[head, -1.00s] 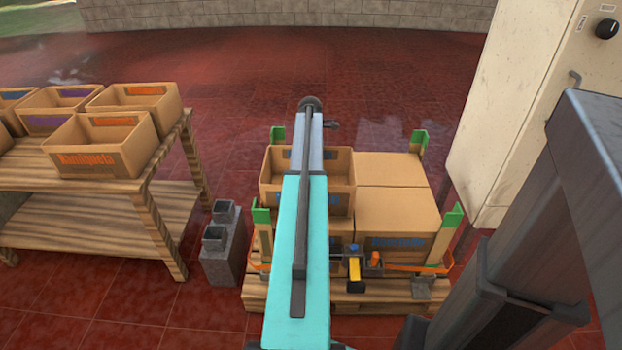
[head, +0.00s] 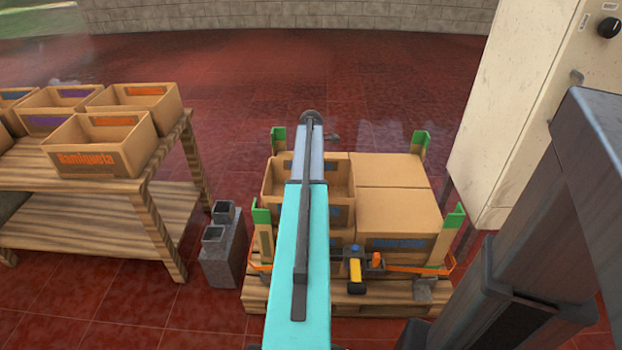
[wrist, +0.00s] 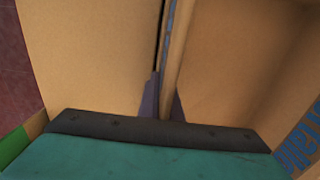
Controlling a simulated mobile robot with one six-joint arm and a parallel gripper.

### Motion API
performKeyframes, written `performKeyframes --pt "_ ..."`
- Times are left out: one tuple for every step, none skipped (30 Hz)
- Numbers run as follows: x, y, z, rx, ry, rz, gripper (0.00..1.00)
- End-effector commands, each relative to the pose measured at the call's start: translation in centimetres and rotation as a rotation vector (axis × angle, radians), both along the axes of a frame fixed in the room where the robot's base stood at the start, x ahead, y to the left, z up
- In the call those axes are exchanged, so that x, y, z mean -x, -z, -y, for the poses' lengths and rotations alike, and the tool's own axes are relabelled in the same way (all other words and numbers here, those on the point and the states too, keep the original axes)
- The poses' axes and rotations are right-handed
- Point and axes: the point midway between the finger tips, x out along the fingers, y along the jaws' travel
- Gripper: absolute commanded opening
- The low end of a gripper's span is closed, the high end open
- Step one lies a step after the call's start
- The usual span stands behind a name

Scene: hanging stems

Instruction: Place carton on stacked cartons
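An open-topped tan carton (head: 343,178) is at the left of the stack on the pallet, partly hidden behind my turquoise arm in the head view. Below it, part of another carton (head: 341,217) shows. Closed cartons (head: 398,208) stand on the right side of the stack. In the wrist view, my gripper (wrist: 163,98) has one dark finger on each side of a thin carton wall (wrist: 172,65) and appears shut on it. A tan surface lies left of that wall, across a narrow dark gap. My gripper is hidden in the head view.
Green-tipped corner posts (head: 262,217) and an orange strap (head: 405,266) edge the wooden pallet (head: 330,297). Grey blocks (head: 222,255) stand to its left. A wooden table (head: 90,212) with open cartons (head: 100,146) is farther left. A white cabinet (head: 510,110) is at right.

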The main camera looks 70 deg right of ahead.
Motion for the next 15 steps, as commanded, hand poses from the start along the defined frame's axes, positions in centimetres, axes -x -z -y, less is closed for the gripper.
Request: performKeyframes --pt "-0.02 -0.12 -0.01 0.0 0.0 0.0 0.0" --pt "-0.02 -0.12 -0.02 0.0 0.0 0.0 0.0" --pt "-0.02 -0.12 -0.02 0.0 0.0 0.0 0.0" --pt "-0.03 -0.1 -0.02 0.0 0.0 0.0 0.0" --pt "-0.03 -0.07 -0.02 -0.001 -0.001 0.0 0.0" --pt "-0.04 0.0 -0.03 -0.001 -0.001 0.0 0.0" --pt "-0.04 0.06 -0.03 -0.001 -0.001 0.0 0.0" --pt "-0.05 0.11 -0.03 -0.001 -0.001 0.0 0.0" --pt "-0.05 0.19 -0.03 0.0 -0.001 0.0 0.0" --pt "-0.06 0.27 -0.02 0.0 -0.001 0.0 0.1" --pt "-0.07 0.27 -0.03 0.0 -0.001 0.0 0.15" --pt "-0.07 0.26 -0.03 0.0 -0.001 0.0 0.21" --pt "-0.07 0.26 -0.04 0.0 -0.001 0.0 0.23" --pt "-0.07 0.26 -0.04 0.0 -0.001 0.0 0.23" --pt "-0.08 0.26 -0.04 0.0 -0.001 0.0 0.23"
